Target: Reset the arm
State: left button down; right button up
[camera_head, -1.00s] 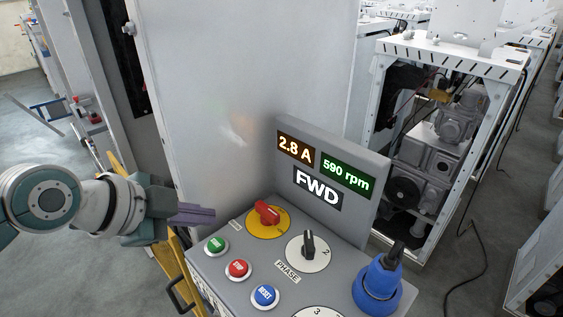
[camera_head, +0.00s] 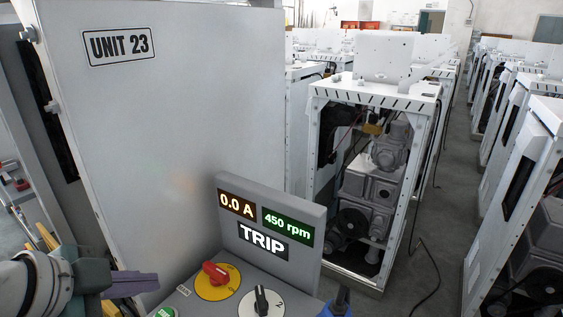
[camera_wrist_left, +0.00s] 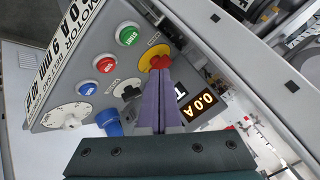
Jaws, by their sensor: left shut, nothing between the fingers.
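My left gripper (camera_head: 152,283) is shut and empty, its purple fingers left of the grey control panel (camera_head: 222,304) in the head view. In the left wrist view the shut fingers (camera_wrist_left: 160,78) overlap the red rotary knob (camera_wrist_left: 159,61) on its yellow disc; contact cannot be told there. In the head view the red knob (camera_head: 215,272) stands apart from the fingertips. The display (camera_head: 262,238) reads 0.0 A, 450 rpm and TRIP. The left wrist view shows a green START button (camera_wrist_left: 128,36), a red button (camera_wrist_left: 105,65) and a blue button (camera_wrist_left: 92,88). My right gripper is not visible.
A black selector (camera_head: 261,299) and a blue-based handle (camera_head: 340,302) stand on the panel. The cabinet marked UNIT 23 (camera_head: 180,120) rises behind it. An open machine frame (camera_head: 318,150) stands to the right, with a floor aisle beyond.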

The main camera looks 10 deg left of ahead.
pick_arm(q)
jog(key=s+d+n+g, duration=0.2)
jog(key=s+d+n, duration=0.1)
jog(key=s+d, duration=0.45)
jog(key=s+r+n+g+y, duration=0.2)
jog(key=s+r+n+g, duration=0.15)
jog(key=s+n, duration=0.55)
jog(key=s+r+m+p, duration=0.1)
jog(key=s+r+p, duration=0.2)
jog(key=r+p, duration=2.4)
jog(key=shift+a+r+m, duration=0.3)
jog(key=shift+a+r, duration=0.15)
jog(key=shift+r, duration=0.2)
jog(key=shift+t, duration=0.25)
